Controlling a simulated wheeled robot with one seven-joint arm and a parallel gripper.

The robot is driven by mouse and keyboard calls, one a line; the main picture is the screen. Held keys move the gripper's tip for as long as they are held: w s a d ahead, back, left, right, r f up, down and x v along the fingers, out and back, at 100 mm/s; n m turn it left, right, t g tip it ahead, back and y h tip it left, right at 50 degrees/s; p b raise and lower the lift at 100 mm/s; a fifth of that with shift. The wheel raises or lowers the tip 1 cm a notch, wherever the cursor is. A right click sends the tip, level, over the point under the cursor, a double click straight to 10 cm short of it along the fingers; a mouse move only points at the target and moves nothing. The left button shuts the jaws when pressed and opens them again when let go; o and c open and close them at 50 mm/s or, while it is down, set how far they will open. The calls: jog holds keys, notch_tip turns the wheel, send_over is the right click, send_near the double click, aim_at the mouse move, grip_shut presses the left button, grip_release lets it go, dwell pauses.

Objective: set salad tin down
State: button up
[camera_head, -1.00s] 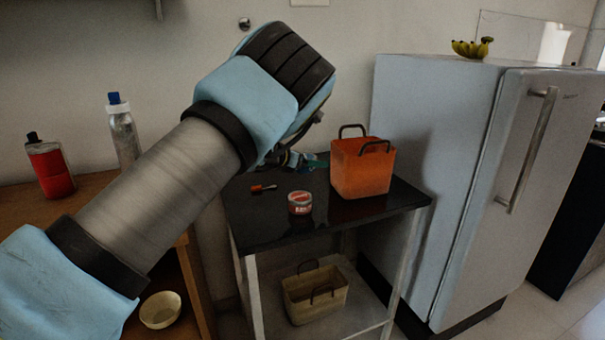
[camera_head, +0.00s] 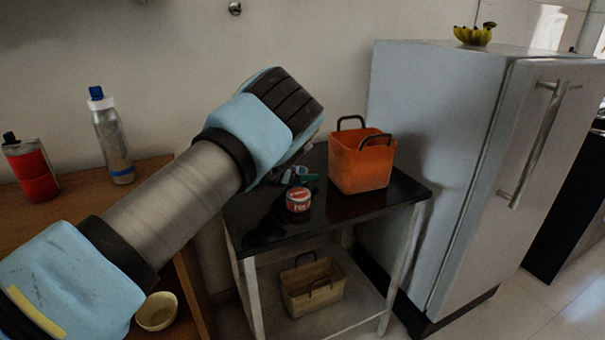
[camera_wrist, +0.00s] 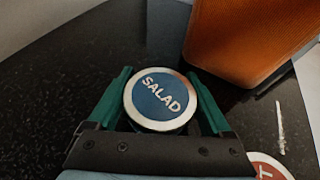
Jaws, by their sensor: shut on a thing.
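The salad tin (camera_wrist: 160,100) has a round blue lid with a pale rim and the word SALAD. In the wrist view it sits between the two green fingers of my gripper (camera_wrist: 159,82), which is shut on it. The tin looks upright; I cannot tell whether its base touches the black tabletop (camera_wrist: 75,65). In the head view my gripper (camera_head: 300,178) is low over the black table (camera_head: 265,225), behind a red-and-white tin and left of the orange basket. My arm hides part of the table there.
The orange basket (camera_head: 358,165) stands close on the right; it also shows in the wrist view (camera_wrist: 245,40). The red-and-white tin (camera_head: 298,200) stands near my gripper. A fridge (camera_head: 440,150) is right of the table. A woven basket (camera_head: 312,288) is on the lower shelf. The table's front is clear.

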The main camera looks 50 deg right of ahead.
jog(key=shift+f, duration=0.3)
jog(key=o, duration=1.1)
jog(key=shift+f, duration=0.15)
jog(key=shift+o, duration=1.3)
